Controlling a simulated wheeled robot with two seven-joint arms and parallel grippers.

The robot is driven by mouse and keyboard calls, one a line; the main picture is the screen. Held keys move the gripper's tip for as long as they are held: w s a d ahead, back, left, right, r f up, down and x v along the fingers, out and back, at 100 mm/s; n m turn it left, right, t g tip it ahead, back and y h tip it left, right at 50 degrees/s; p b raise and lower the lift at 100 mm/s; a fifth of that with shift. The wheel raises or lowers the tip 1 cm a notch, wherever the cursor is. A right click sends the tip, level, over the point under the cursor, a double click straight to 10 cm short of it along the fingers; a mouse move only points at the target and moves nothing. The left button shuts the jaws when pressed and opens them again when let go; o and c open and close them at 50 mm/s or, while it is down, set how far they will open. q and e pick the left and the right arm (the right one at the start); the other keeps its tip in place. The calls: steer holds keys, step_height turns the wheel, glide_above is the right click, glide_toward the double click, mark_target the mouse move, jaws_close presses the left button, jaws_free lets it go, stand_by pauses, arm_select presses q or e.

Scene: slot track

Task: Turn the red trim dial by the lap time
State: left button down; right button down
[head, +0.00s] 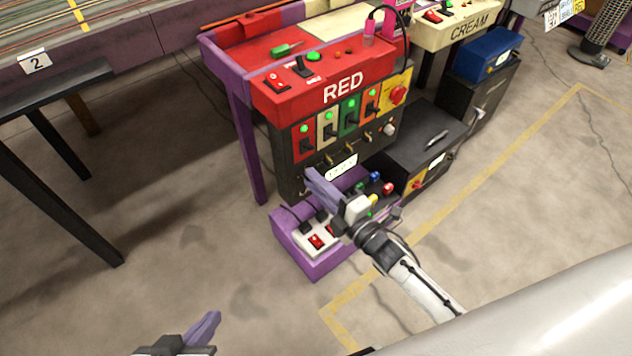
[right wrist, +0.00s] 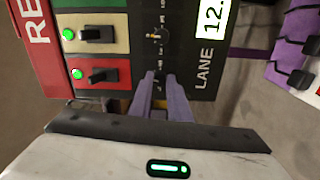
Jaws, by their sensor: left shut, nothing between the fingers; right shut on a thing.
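The black control panel under the RED console (head: 343,88) carries a row of small brass trim dials, one of them (head: 328,161) beside the lap-time display (head: 341,168). The display also shows in the right wrist view (right wrist: 212,18). My right gripper (head: 309,174) has purple fingers shut at the panel below the leftmost, red switch (head: 306,143). In the right wrist view the fingertips (right wrist: 158,76) sit in line with the red switch block (right wrist: 97,75), where they hide the red trim dial. A neighbouring dial (right wrist: 157,35) is visible. My left gripper (head: 213,316) is shut and empty, low over the floor.
A purple box (head: 290,240) with switches and coloured plugs stands under my right gripper. A black case (head: 420,140) stands to the right. A yellow panel with a red knob (head: 397,94) is at the console's right end.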

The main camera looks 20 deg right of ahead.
arm_select(q)
steer(key=shift+f, duration=0.1)
arm_select(e)
steer(key=shift+n, duration=0.4)
arm_select(q)
steer(key=shift+w+d+r, duration=0.1)
steer(key=shift+r, duration=0.1)
arm_select(e)
steer(key=c, duration=1.7)
jaws_free()
steer(key=shift+o, duration=0.2)
